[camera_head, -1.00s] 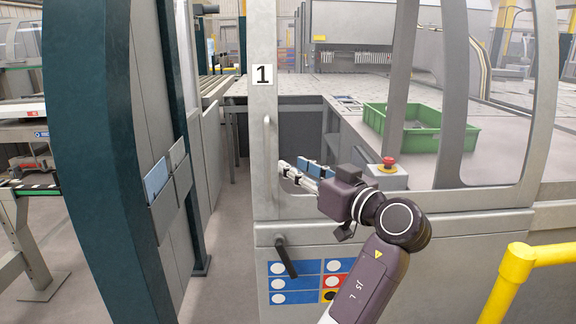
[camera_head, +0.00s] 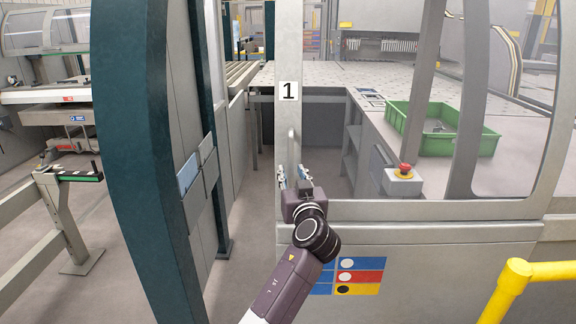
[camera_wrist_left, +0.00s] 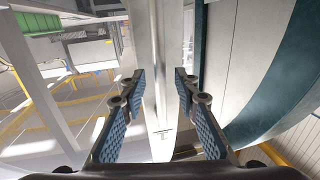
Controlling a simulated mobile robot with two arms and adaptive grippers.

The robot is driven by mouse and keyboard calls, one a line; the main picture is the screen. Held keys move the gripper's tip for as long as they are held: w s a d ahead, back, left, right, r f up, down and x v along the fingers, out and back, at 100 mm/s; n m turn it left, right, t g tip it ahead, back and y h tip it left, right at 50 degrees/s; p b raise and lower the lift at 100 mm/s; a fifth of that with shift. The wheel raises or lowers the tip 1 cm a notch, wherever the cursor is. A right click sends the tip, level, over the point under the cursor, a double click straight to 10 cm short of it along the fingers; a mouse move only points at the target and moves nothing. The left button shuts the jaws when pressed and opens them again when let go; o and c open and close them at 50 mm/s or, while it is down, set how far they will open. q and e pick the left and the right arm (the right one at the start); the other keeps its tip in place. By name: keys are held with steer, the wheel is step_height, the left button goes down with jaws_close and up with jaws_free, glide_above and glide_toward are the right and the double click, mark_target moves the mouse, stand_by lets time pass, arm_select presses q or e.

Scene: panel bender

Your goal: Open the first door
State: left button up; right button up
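The first door is the grey framed panel (camera_head: 388,210) with a large window and a "1" label (camera_head: 289,92) on its left upright. Its vertical bar handle (camera_head: 291,150) is on that upright below the label. My left gripper (camera_head: 292,178) is at the handle's lower part, its fingers to either side. In the left wrist view the gripper (camera_wrist_left: 160,95) is open, with two blue-padded fingers apart and the pale upright (camera_wrist_left: 150,60) showing ahead between them. I cannot tell whether the fingers touch the handle. My right gripper is not in view.
A dark teal pillar (camera_head: 140,150) stands left of the door, with a narrow floor gap between. A red emergency button (camera_head: 405,170) and green crate (camera_head: 440,125) are behind the door window. A yellow rail (camera_head: 515,275) is at the lower right.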

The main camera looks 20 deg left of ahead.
arm_select(q)
steer(key=shift+x, duration=1.15)
steer(key=shift+c, duration=0.6)
jaws_close()
